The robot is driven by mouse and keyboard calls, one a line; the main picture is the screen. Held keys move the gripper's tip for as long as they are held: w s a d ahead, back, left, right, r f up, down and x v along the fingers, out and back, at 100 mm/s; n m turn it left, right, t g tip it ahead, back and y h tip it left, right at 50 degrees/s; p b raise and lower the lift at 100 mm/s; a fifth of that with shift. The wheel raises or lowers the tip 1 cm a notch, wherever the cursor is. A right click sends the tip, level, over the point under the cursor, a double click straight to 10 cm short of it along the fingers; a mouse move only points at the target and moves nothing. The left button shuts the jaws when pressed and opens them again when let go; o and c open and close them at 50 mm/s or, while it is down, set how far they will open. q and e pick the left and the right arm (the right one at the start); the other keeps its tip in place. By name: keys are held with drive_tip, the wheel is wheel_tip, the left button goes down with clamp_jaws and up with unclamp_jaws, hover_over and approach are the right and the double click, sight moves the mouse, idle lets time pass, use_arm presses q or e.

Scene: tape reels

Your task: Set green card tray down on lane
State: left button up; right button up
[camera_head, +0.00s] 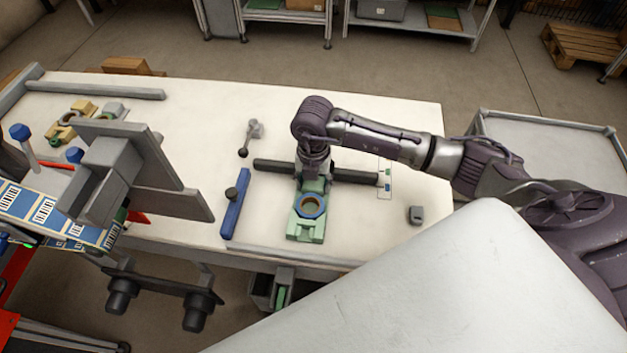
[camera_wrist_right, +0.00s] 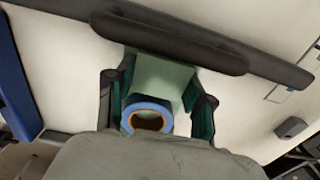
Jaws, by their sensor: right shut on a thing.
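The green card tray (camera_head: 305,234) is at the front middle of the white table in the head view, with a blue ring-shaped reel (camera_head: 312,205) on it. My right gripper (camera_head: 313,168) comes down at the tray's far end and is shut on it. In the right wrist view the tray (camera_wrist_right: 160,78) lies between the two fingers (camera_wrist_right: 158,98), with the blue reel (camera_wrist_right: 148,107) close to the wrist. I cannot tell whether the tray's underside touches the table. No marked lane is clear to me. My left gripper is not in view.
A dark bar (camera_head: 356,175) runs across the table just behind the tray. A blue bar (camera_head: 236,205) lies to the left and a small grey block (camera_head: 416,215) to the right. A grey machine with a label strip (camera_head: 50,213) stands at the left.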

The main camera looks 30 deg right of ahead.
drive_tip(key=shift+f, duration=0.1)
drive_tip(key=o, duration=1.3)
wheel_tip(320, 180, up, 12)
drive_tip(key=shift+r+b, duration=0.2)
drive_tip(key=shift+b, duration=0.6)
drive_tip(key=shift+f, duration=0.1)
